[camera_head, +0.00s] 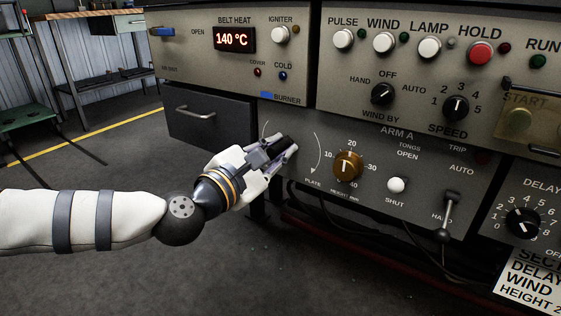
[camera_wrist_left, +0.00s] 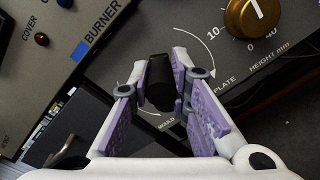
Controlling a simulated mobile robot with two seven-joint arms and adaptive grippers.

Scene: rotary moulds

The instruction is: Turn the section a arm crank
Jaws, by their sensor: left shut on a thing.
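The ARM A panel (camera_head: 330,150) is on the lower front of the machine. Its crank shows as a black handle (camera_head: 281,144) at the panel's left end, between curved white arrows. My left gripper (camera_head: 284,152) reaches in from the left and is shut on this handle. In the left wrist view the black handle (camera_wrist_left: 159,82) stands between the purple finger pads of the left gripper (camera_wrist_left: 170,90), with PLATE and MOULD lettering beside it. The crank's base is largely hidden by the gripper and handle. My right gripper is not in view.
A brass height knob (camera_head: 348,165) is just right of the crank; a white tongs knob (camera_head: 397,185) and a black lever (camera_head: 447,215) are further right. A dark drawer (camera_head: 208,125) is to the left. The burner panel is above. Open floor lies in front.

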